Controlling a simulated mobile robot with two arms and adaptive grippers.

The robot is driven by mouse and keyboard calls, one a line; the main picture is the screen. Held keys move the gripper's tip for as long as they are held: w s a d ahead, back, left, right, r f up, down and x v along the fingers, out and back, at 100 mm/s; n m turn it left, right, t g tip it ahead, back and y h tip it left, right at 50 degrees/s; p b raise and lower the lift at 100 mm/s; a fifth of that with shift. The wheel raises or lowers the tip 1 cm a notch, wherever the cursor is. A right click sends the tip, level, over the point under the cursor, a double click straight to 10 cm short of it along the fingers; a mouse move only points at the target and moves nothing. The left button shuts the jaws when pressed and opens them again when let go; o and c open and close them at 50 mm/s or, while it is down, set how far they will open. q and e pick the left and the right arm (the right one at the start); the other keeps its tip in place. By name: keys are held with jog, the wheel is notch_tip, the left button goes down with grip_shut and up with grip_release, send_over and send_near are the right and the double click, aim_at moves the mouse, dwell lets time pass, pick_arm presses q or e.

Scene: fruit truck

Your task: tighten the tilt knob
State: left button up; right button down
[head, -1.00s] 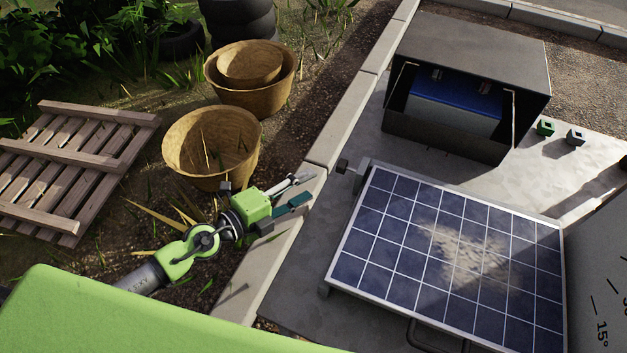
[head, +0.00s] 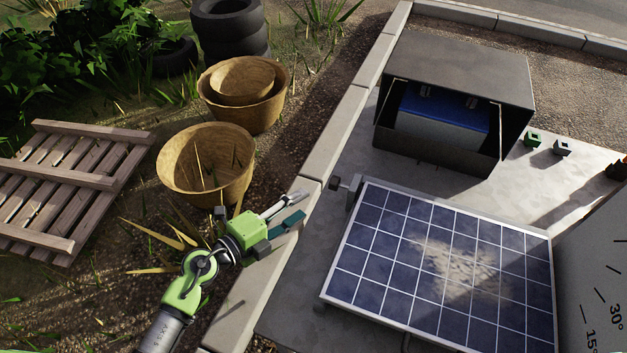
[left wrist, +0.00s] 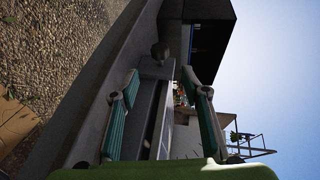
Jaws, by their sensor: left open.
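The tilt knob (head: 334,183) is a small dark knob on a short shaft. It sticks out at the upper left corner of the solar panel (head: 440,265), and the panel lies at a slant on a grey slab. My left gripper (head: 298,207) is open and empty, with teal finger pads, just left of the knob and apart from it. In the left wrist view the knob (left wrist: 160,50) shows beyond and between the two spread fingers (left wrist: 160,85). My right gripper is not in view.
A dark open box (head: 455,100) with a blue-topped battery stands behind the panel. A pale kerb (head: 300,205) runs beneath my left gripper. Wicker baskets (head: 207,165), a wooden pallet (head: 75,190) and stacked tyres (head: 230,30) are at left. A scale (head: 595,290) with degree marks is at right.

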aim_at(330, 187)
pick_arm(q)
jog(key=b+x, duration=0.1)
jog(key=x, duration=1.3)
jog(key=shift+r, duration=0.1)
jog(key=c, duration=1.1)
